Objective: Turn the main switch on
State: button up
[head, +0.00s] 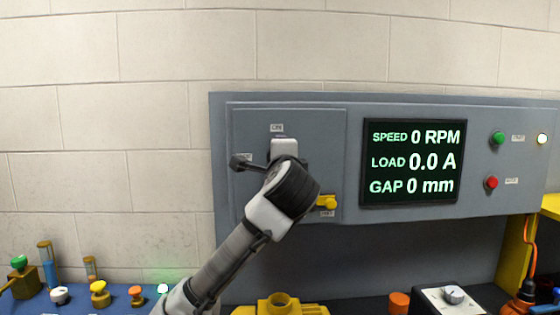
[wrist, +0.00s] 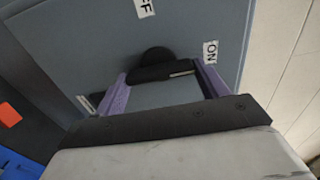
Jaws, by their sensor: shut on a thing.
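The main switch has a black handle (wrist: 160,73) on a grey panel (head: 340,215). In the wrist view it lies between the purple fingers of my gripper (wrist: 163,88), which is shut on it. In the head view a dark rounded end (head: 240,162) sticks out left of my gripper (head: 284,150), beside the left label. The rest of the switch is hidden behind my gripper. In the wrist view the OFF label (wrist: 145,8) is at the top and the ON label (wrist: 210,52) is by the right finger. I cannot tell the handle's exact angle.
The display (head: 412,162) reads 0 RPM, 0.0 A and 0 mm. A green button (head: 498,138) and a red button (head: 491,182) are to its right. A yellow part (head: 327,202) is on the panel below right of my gripper. Several small parts stand on the bench below.

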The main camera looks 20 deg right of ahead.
dwell(0.4)
jog(key=o, duration=1)
jog(key=b+v, duration=0.5)
jog(key=v, duration=0.9)
jog(key=shift+w, duration=0.1)
